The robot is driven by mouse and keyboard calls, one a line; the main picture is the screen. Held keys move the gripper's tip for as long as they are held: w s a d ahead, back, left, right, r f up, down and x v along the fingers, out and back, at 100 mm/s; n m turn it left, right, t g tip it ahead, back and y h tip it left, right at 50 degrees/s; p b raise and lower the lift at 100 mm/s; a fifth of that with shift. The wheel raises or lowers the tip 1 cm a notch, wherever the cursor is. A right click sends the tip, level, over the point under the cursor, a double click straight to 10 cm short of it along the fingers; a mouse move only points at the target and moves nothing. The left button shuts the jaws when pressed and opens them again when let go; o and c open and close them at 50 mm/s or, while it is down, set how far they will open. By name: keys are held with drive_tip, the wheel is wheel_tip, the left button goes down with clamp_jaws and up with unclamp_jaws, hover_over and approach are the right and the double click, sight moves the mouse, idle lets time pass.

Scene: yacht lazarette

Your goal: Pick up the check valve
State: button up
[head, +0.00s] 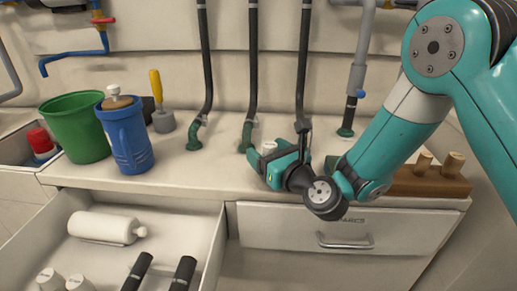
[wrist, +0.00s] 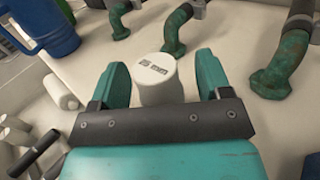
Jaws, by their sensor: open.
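A white cylinder (wrist: 160,80) with dark lettering on its flat top stands upright on the counter; it is likely the check valve, though I cannot read the label clearly. Its top also shows in the head view (head: 268,147), just behind my gripper, which hides most of it. My gripper (wrist: 162,66) is open, with one teal finger on each side of the cylinder. Gaps show between the fingers and the cylinder, so it is not gripped. In the head view my gripper (head: 277,165) is low over the counter's front edge.
Dark hoses with green elbow fittings (head: 247,136) stand behind the cylinder. A blue jug (head: 127,140) and a green bucket (head: 75,130) stand left. An open drawer (head: 205,245) below holds a white bottle (head: 103,227) and dark-handled items. A wooden block (head: 420,184) is right.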

drive_tip(key=shift+w+a, duration=0.25)
drive_tip(key=shift+w, duration=0.2)
drive_tip(key=c, duration=1.2)
wheel_tip(320, 180, up, 20)
drive_tip(key=p, duration=1.7)
